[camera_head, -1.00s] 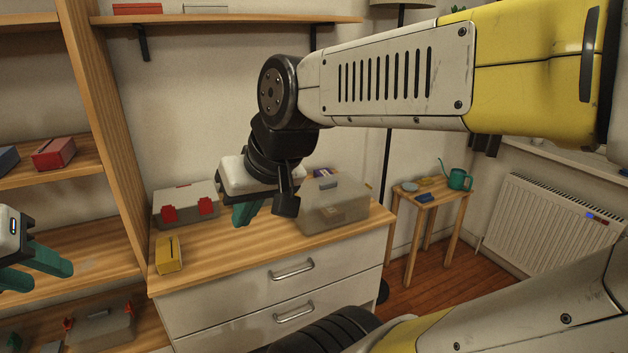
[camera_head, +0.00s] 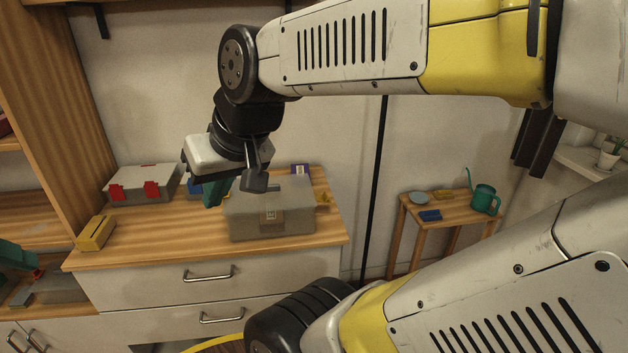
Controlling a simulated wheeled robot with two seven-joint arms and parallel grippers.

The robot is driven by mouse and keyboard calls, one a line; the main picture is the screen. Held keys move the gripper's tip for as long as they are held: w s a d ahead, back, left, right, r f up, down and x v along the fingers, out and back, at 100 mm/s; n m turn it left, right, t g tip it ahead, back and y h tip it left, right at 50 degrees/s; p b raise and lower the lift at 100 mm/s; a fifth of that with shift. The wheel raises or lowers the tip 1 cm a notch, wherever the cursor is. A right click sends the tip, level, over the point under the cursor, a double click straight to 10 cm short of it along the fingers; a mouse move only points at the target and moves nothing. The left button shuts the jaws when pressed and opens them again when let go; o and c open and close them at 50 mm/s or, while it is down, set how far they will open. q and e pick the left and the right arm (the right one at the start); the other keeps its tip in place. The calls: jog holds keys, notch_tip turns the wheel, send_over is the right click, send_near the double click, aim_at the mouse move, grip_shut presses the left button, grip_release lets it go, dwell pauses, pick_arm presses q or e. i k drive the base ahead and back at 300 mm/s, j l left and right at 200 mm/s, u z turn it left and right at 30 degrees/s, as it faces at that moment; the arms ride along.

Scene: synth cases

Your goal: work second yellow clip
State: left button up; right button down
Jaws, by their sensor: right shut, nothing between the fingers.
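No other yellow clip shows on the case, whose left back part is partly hidden by my right gripper. My right gripper (camera_head: 214,193), with teal fingers, is shut and empty by the case's upper left side; contact is unclear.
A grey case with red clips (camera_head: 143,184), a blue object (camera_head: 195,190) and a yellow box (camera_head: 95,234) are also on the dresser. A small side table (camera_head: 450,208) holds a teal watering can (camera_head: 484,199). The dresser's front left is clear.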

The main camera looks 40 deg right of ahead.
aim_at(323, 198)
jog(key=k+l, duration=0.1)
jog(key=l, duration=0.25)
jog(key=k+l, duration=0.15)
jog(key=l, duration=0.25)
jog(key=k+l, duration=0.1)
jog(key=l, duration=0.25)
jog(key=k+l, duration=0.1)
jog(key=l, duration=0.25)
jog(key=k+l+u, duration=0.1)
jog(key=l, duration=0.3)
jog(key=k+l, duration=0.15)
jog(key=l, duration=0.2)
jog(key=k+l, duration=0.1)
jog(key=l, duration=0.25)
jog(key=i+l+u, duration=0.15)
jog(key=l, duration=0.25)
jog(key=i+l+u, duration=0.15)
jog(key=l, duration=0.25)
jog(key=i+l+u, duration=0.2)
jog(key=i+l, duration=0.25)
jog(key=i, duration=0.05)
